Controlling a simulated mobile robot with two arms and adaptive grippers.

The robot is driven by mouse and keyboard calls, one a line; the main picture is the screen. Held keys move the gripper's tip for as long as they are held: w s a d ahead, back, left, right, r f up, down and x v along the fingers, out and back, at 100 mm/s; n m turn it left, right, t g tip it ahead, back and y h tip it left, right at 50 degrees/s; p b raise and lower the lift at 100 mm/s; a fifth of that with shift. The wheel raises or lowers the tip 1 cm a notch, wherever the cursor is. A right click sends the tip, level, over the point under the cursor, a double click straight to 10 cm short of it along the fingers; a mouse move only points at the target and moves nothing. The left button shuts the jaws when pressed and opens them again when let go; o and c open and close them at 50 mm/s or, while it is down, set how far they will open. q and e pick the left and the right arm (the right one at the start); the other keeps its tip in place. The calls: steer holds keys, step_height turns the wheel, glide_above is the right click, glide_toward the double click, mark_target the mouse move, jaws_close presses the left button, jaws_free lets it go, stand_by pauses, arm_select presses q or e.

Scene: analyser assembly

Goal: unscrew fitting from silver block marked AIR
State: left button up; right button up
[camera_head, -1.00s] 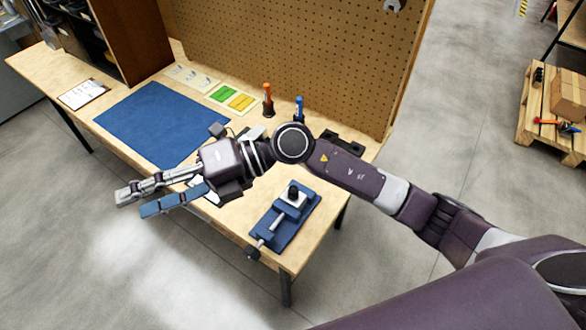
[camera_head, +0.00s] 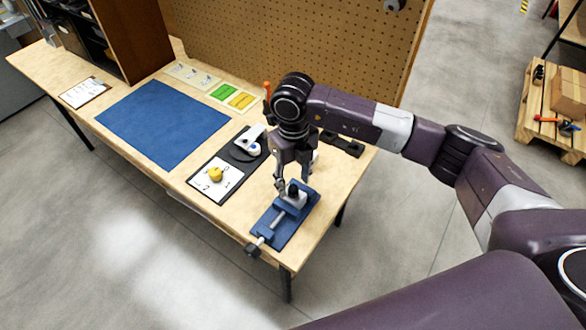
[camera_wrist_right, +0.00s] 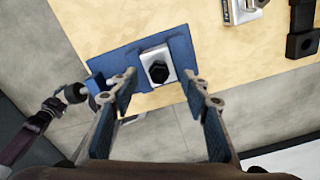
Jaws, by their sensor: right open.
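The silver block (camera_wrist_right: 148,60) sits in a blue vise (camera_head: 272,226) at the front right corner of the table. A black hex fitting (camera_wrist_right: 155,66) is on top of the block; it also shows in the head view (camera_head: 293,190). No AIR mark is legible. My right gripper (camera_head: 291,186) points down over the block. In the wrist view my right gripper (camera_wrist_right: 165,85) is open, with one finger on each side of the block and nothing between them but the view of the fitting. Whether the fingers touch the block cannot be told. My left gripper is not in view.
A white card (camera_head: 214,182) with a yellow knob-like part (camera_head: 215,173) lies left of the vise. A silver and white device (camera_head: 250,142) stands behind it. A black holder (camera_head: 342,144) is near the pegboard (camera_head: 300,50). The blue mat (camera_head: 160,122) is bare.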

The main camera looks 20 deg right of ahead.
mark_target(293, 187)
steer(key=shift+f, duration=1.6)
jaws_close()
steer(key=shift+f+n+b, duration=0.2)
steer(key=shift+n+b, duration=0.55)
steer(key=shift+n, duration=0.35)
steer(key=shift+r+n+b, duration=0.1)
steer(key=shift+n+b, duration=0.3)
steer(key=shift+n, duration=0.4)
steer(key=shift+r, duration=0.1)
